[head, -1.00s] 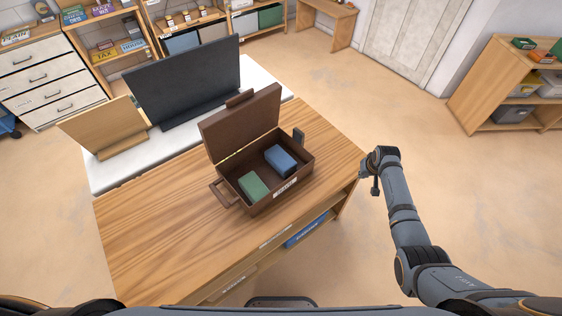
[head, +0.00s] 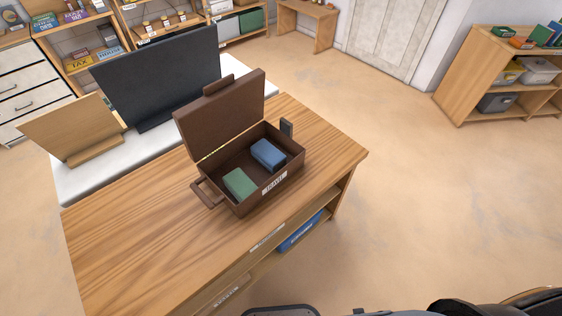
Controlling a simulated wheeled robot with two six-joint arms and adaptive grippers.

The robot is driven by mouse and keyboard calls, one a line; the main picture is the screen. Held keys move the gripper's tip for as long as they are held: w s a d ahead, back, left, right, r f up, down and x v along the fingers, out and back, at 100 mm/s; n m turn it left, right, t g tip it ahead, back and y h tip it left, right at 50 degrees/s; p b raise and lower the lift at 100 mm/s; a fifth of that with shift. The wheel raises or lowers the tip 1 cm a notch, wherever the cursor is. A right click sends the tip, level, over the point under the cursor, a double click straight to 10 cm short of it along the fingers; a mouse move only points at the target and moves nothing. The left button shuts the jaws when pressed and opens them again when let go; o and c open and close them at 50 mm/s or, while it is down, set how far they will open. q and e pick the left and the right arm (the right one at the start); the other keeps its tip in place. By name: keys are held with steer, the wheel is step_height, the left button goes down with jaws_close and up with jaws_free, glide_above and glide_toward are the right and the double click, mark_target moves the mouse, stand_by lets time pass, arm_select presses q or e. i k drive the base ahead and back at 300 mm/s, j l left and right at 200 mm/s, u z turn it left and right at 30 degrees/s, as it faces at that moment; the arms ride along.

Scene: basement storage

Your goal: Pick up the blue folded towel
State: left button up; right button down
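The blue folded towel (head: 268,154) lies inside an open brown case (head: 238,205) on the wooden table. It sits toward the right end of the case. A green folded item (head: 240,183) lies in the case to its left, with a gap between them. The case lid (head: 225,115) stands raised at the back. Neither of my grippers shows in the head view now. Only parts of my body show along the bottom edge and at the bottom right.
The wooden table (head: 130,235) has bare room left of the case. A dark panel (head: 160,75) and a wooden board (head: 75,130) stand on a white surface behind. A small dark upright object (head: 286,128) is by the case's right end. Open floor lies right.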

mark_target(262, 151)
steer(key=u, duration=0.4)
steer(key=l+u, duration=0.15)
steer(key=u, duration=0.6)
steer(key=l+u, duration=0.1)
steer(key=u, duration=0.25)
steer(key=k+l+u, duration=0.15)
steer(key=l+u, duration=0.2)
steer(key=k+l+u, duration=0.3)
steer(key=l, duration=0.2)
steer(key=k+l+u, duration=0.15)
steer(key=l+u, duration=0.2)
steer(key=k+l+u, duration=0.35)
steer(key=k+l, duration=0.6)
